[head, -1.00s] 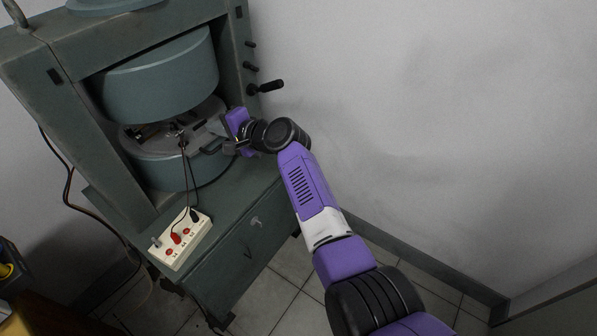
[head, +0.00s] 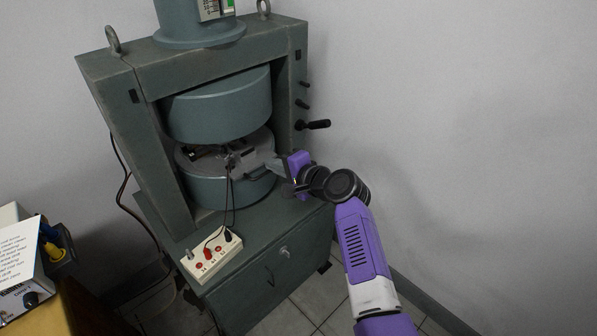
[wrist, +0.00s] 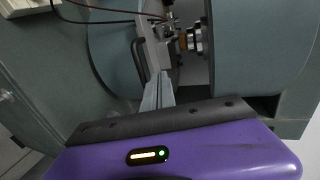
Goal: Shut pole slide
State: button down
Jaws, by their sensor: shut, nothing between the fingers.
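The magnet's upper pole (head: 222,104) and lower pole (head: 212,190) face each other across a narrow gap in a grey-green frame. A flat grey slide plate (head: 254,159) lies in the gap; it also shows in the wrist view (wrist: 151,42). A dark bar handle (head: 262,173) sits at the front right of the lower pole. My gripper (head: 274,167) is at the right side of the gap, close to the plate. In the wrist view its fingers (wrist: 158,93) are together, with nothing between them. I cannot tell whether they touch the plate.
A white terminal box (head: 211,254) with red and black leads stands on the cabinet top (head: 262,238). The leads rise to the gap. A black crank handle (head: 313,125) sticks out from the frame's right side. A wall lies behind and right.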

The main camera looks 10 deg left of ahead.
jog(key=s+d+r+n+t+h+p, duration=0.25)
jog(key=d+r+t, duration=0.35)
jog(key=d, duration=0.6)
jog(key=s+d+f+n+t+h+p, duration=0.1)
jog(key=s+d+h, duration=0.1)
jog(key=s+d, duration=0.5)
jog(key=s+d+f+t+h+p, duration=0.1)
jog(key=s+d+t+h, duration=0.15)
jog(key=s+d, duration=0.45)
jog(key=s+d+r+n+g+h+p, duration=0.1)
jog(key=s+d+r+p, duration=0.1)
jog(key=s, duration=1.1)
jog(key=s+d+r+n+g+h+p, duration=0.1)
jog(key=s+d+r+h+p, duration=0.1)
jog(key=s, duration=1.1)
jog(key=s+d+r+n+g+h+p, duration=0.1)
jog(key=s+d+r+n+p, duration=0.1)
jog(key=s, duration=1.2)
jog(key=d+r+p, duration=0.1)
jog(key=d+r, duration=0.1)
jog(key=d, duration=0.1)
jog(key=shift+d+r+h+p, duration=0.3)
jog(key=shift+d+p, duration=0.05)
jog(key=shift+p, duration=0.05)
